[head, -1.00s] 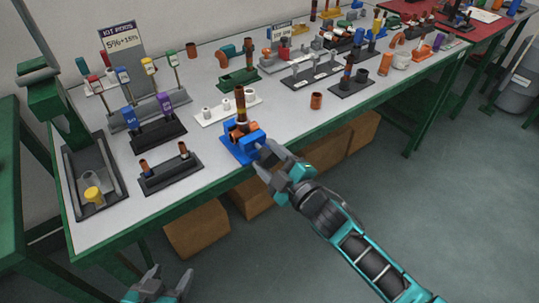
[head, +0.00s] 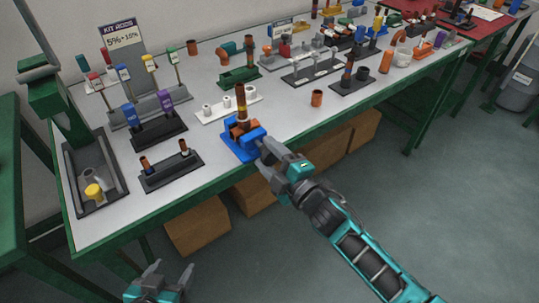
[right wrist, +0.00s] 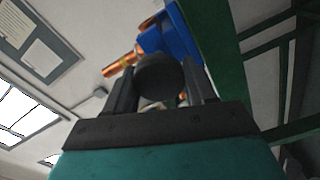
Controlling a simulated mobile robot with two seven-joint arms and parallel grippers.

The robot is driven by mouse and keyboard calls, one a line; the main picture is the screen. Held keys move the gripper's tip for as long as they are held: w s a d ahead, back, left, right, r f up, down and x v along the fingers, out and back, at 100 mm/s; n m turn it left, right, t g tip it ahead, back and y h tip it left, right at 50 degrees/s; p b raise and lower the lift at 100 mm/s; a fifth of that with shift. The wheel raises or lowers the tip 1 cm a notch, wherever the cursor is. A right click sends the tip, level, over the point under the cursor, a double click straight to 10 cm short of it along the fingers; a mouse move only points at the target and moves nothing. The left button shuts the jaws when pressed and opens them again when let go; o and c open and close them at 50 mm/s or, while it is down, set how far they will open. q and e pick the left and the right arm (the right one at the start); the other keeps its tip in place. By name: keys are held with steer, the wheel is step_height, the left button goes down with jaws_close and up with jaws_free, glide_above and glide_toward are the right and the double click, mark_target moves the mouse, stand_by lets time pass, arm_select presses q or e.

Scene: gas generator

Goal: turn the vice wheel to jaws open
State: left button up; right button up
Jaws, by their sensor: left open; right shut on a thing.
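The blue vice (head: 229,146) stands at the front edge of the bench, with orange-brown blocks and an upright brown pipe (head: 241,104) with a yellow band at its jaws. My right gripper (head: 262,160) is at the vice's front side. In the right wrist view, its fingers are shut on a dark round wheel (right wrist: 158,77), with the blue vice body (right wrist: 180,38) just beyond. In the head view the gripper hides the wheel, and the jaw gap is too small to judge. My left gripper (head: 158,278) is open and empty, low in front of the bench.
A black stand with two copper fittings (head: 170,173) is left of the vice, and a white rack (head: 228,109) is behind it. A loose copper ring (head: 317,98) lies to the right. Cardboard boxes (head: 197,228) sit under the bench.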

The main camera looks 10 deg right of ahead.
steer(key=o, duration=1)
steer(key=shift+c, duration=0.2)
steer(key=v, duration=1.3)
steer(key=s+d+f+m+g+h, duration=0.2)
steer(key=s+d+f+m+h, duration=0.1)
steer(key=m, duration=0.5)
steer(key=s+d+f+m+g+h+p, duration=0.1)
steer(key=s+d+f+m+g+h, duration=0.1)
steer(key=s+f+m, duration=0.3)
step_height(320, 180, down, 3)
steer(key=d+m+h, duration=0.1)
steer(key=m, duration=0.3)
steer(key=shift+s+f+g+h, duration=0.15)
steer(key=shift+f+g+h, duration=0.15)
steer(key=shift+h, duration=0.1)
